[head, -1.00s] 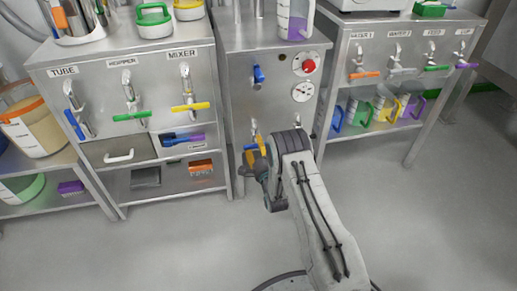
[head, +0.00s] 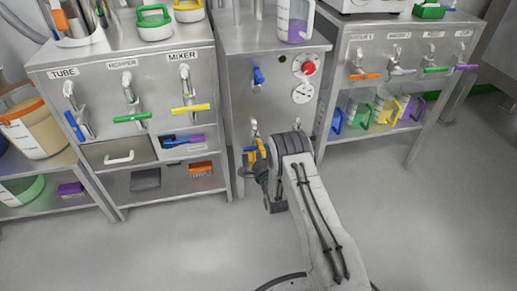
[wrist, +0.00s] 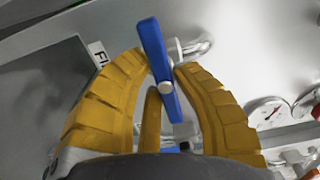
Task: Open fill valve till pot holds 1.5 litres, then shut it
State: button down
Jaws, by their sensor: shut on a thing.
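The fill valve's blue handle (wrist: 160,68) stands between the yellow fingers of my gripper (wrist: 163,62) in the wrist view, slightly tilted, with a silver spout behind it. A partly hidden label (wrist: 100,55) beside it begins with "FI". My gripper is shut on this handle. In the head view my gripper (head: 258,152) is at the lower front of the middle steel cabinet (head: 275,115), and a little of the blue handle (head: 248,149) shows there. A white dial (head: 302,92) is on the same panel; its reading is too small to tell. I cannot tell which vessel is the pot.
Valve handles line the left cabinet (head: 40,58) and right stand (head: 345,45). A jug (head: 296,22) stands on top. The floor at right is clear.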

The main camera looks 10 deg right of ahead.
jog(key=shift+f, duration=0.1)
jog(key=n, duration=0.4)
jog(key=shift+d, duration=0.1)
jog(key=n, duration=0.4)
jog(key=shift+n, duration=0.3)
jog(key=n, duration=0.4)
jog(key=shift+d, duration=0.15)
jog(key=n, duration=0.5)
jog(key=shift+r, duration=0.2)
jog(key=shift+n, duration=0.3)
jog(key=c, duration=0.9)
grip_release()
jog(key=shift+r, duration=0.15)
